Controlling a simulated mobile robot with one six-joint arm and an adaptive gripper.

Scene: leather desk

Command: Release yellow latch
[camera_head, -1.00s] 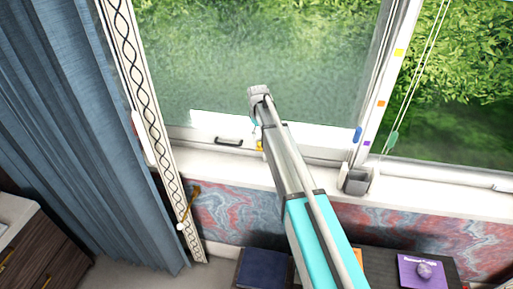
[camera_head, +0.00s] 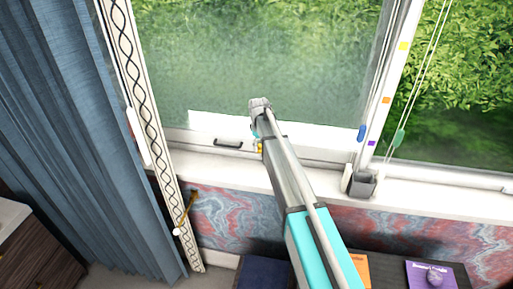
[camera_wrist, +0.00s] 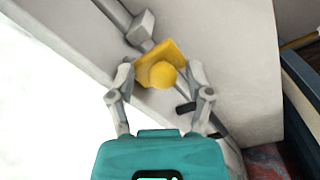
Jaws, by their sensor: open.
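The yellow latch (camera_wrist: 160,66) is on the white window frame, a plate with a round knob, in the wrist view. My gripper (camera_wrist: 160,80) is open, with one finger on each side of the latch. I cannot tell whether either finger touches it. In the head view only a small bit of the yellow latch (camera_head: 259,147) shows beside my arm, which hides the rest. The fingers of my gripper are hidden in the head view.
A dark handle (camera_head: 228,144) is on the window's lower rail, left of my arm. A blue curtain (camera_head: 75,130) hangs at the left. A grey container (camera_head: 362,184) stands on the white sill (camera_head: 430,195) at the right. A purple book (camera_head: 433,274) lies below.

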